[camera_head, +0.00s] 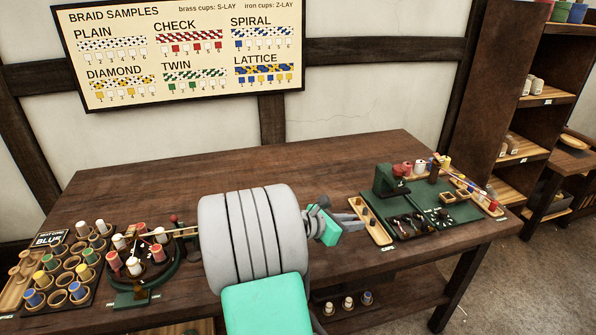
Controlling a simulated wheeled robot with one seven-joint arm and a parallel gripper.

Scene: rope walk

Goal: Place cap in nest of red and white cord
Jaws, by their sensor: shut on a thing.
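My gripper (355,213) is over the right half of the bench, just left of a small wooden tray. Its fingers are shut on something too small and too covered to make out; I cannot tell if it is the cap. On the right, a green board (408,226) carries a dark green stand (385,181), a dark compartmented part and small square wooden nests (447,197). Red and white cord pieces (409,168) lie at its back edge. I cannot tell which nest belongs to the red and white cord.
The small wooden tray (371,222) holds dark pegs. At left are a round green stand (150,272) with red and white bobbins and a rack (52,307) of coloured bobbins. The bench's back middle (250,170) is clear. Shelves (520,155) stand at right.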

